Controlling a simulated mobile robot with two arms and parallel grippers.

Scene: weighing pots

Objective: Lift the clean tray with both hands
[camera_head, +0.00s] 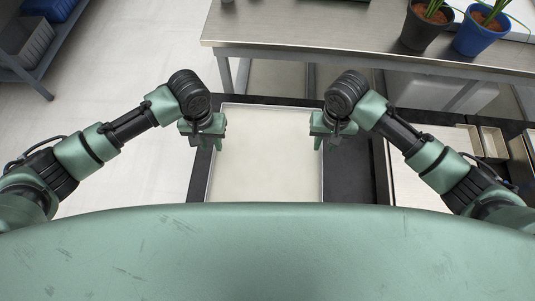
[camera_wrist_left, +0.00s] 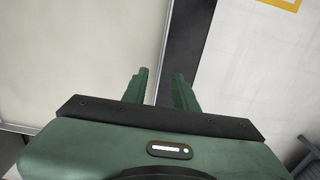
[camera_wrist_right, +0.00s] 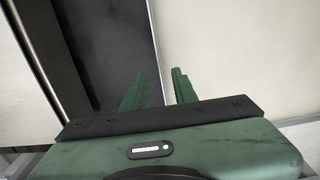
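The clean tray (camera_head: 265,165) is a flat, empty, cream tray with a thin pale rim, lying on a dark surface in the middle of the head view. My left gripper (camera_head: 205,140) is over its left edge and my right gripper (camera_head: 327,138) is over its right edge. In the left wrist view the fingers (camera_wrist_left: 161,76) are apart, with the tray's rim line between them. In the right wrist view the fingers (camera_wrist_right: 158,74) are also apart, with the rim line between them. I cannot tell whether the fingertips are level with the rim. My body hides the tray's near end.
A steel table (camera_head: 290,32) stands beyond the tray, with a black plant pot (camera_head: 424,30) and a blue plant pot (camera_head: 474,37) at its right. Small cream containers (camera_head: 493,143) sit at the right. A shelf with bins (camera_head: 28,40) stands far left.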

